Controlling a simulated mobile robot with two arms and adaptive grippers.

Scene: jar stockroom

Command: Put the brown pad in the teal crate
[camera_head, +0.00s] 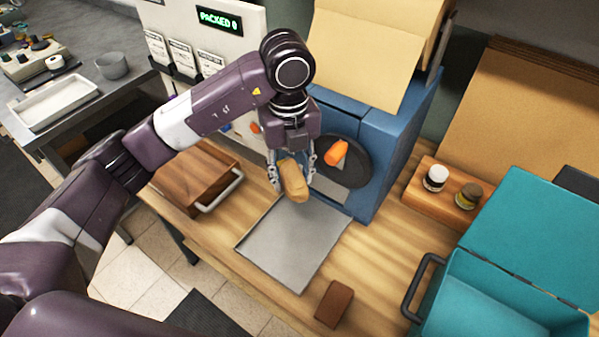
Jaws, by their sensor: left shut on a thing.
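The brown pad (334,303), a small dark brown block, lies flat on the wooden table near its front edge, between the grey tray and the teal crate. The teal crate (475,315) stands at the lower right, with its lid raised at the back and a dark handle on its left side. The part of its inside that I see looks empty. My left gripper (292,178) points down over the back of the grey tray and is shut on a tan, rounded block (293,182). My right gripper is not in view.
A grey metal tray (290,250) lies empty on the table. A blue machine (385,150) with an orange knob stands behind it. A wooden box (195,175) with a metal handle is at the left. Two small jars sit on a wooden block (425,200) at the right.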

